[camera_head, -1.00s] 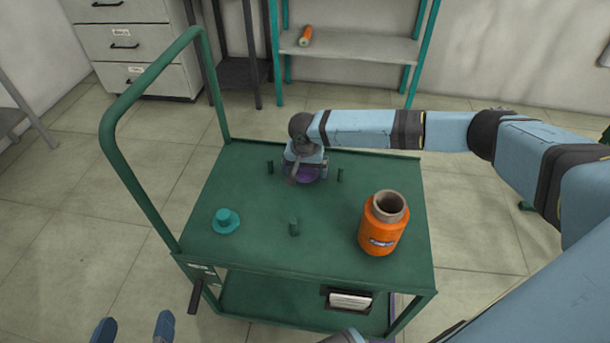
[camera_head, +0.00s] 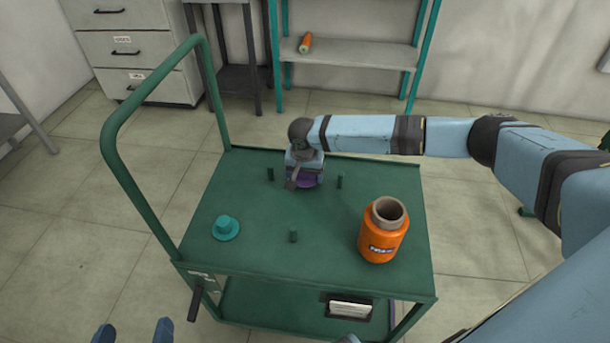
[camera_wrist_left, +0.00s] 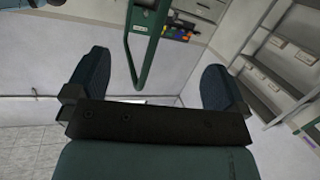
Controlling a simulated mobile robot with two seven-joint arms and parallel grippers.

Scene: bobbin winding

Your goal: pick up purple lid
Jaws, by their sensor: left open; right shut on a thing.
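The purple lid (camera_head: 307,182) is at the back middle of the green cart top, mostly hidden under my right gripper. My right gripper (camera_head: 303,180) points down over it and is shut on it. I cannot tell whether the lid is clear of the cart top. My left gripper (camera_head: 133,334) shows only as two fingertips at the bottom left edge of the head view. It is open and empty, with its fingers wide apart in the left wrist view (camera_wrist_left: 157,80).
The green cart (camera_head: 265,222) has a tall handle (camera_head: 128,150) on its left and short pegs (camera_head: 293,235) on top. A teal lid (camera_head: 226,228) lies left and an orange bottle (camera_head: 383,232) stands right. A shelf (camera_head: 350,52) is behind.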

